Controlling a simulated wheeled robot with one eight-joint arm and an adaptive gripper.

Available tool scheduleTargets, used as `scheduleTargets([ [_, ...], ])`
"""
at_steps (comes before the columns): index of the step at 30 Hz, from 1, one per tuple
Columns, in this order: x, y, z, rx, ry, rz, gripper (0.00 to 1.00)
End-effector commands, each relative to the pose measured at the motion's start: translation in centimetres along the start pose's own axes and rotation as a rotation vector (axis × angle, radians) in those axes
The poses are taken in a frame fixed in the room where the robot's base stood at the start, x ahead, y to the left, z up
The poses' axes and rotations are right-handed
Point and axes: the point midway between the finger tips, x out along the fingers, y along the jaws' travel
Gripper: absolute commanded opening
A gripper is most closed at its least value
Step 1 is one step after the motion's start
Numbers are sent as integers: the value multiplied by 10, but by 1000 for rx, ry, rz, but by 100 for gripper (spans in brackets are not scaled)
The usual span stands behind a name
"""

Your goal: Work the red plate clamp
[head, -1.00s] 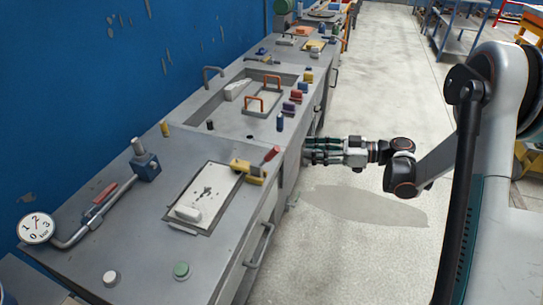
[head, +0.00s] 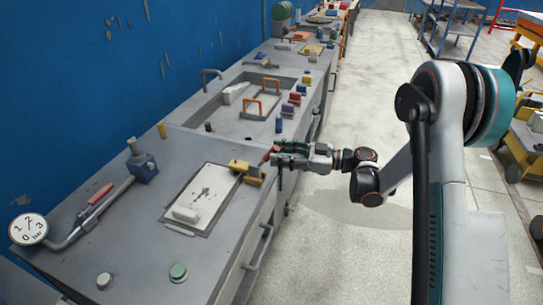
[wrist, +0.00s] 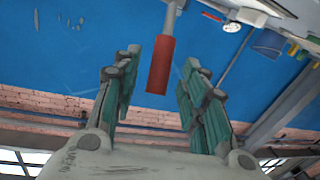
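The red plate clamp has a red handle (head: 268,154) and a yellow body (head: 246,171) at the right edge of the bench, by the corner of the mould plate (head: 205,192). In the wrist view the red handle (wrist: 160,66) hangs from a grey rod, between and beyond the fingertips. My gripper (head: 280,157) is beside the handle at the bench edge in the head view. In the wrist view my gripper (wrist: 158,75) is open, with a gap on both sides of the handle. The fingers partly hide the handle in the head view.
A gauge (head: 28,229) with a pipe and red lever (head: 100,194) stands at left. A green button (head: 178,272) and a white button (head: 104,280) are at the front. A sunken basin with orange handles (head: 270,82) lies farther back.

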Motion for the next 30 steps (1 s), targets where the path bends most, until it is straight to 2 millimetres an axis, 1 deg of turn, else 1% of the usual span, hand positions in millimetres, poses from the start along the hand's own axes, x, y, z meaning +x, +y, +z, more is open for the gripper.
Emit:
scheduleTargets([
  [1, 9, -1, 1, 0, 0, -2, 40],
  [6, 25, 0, 0, 0, 0, 0, 40],
  [10, 30, 0, 0, 0, 0, 0, 40],
  [17, 30, 0, 0, 0, 0, 1, 40],
  [18, 30, 0, 0, 0, 0, 1, 37],
  [23, 30, 0, 0, 0, 0, 1, 1],
  [30, 32, 0, -2, 3, -15, -1, 0],
])
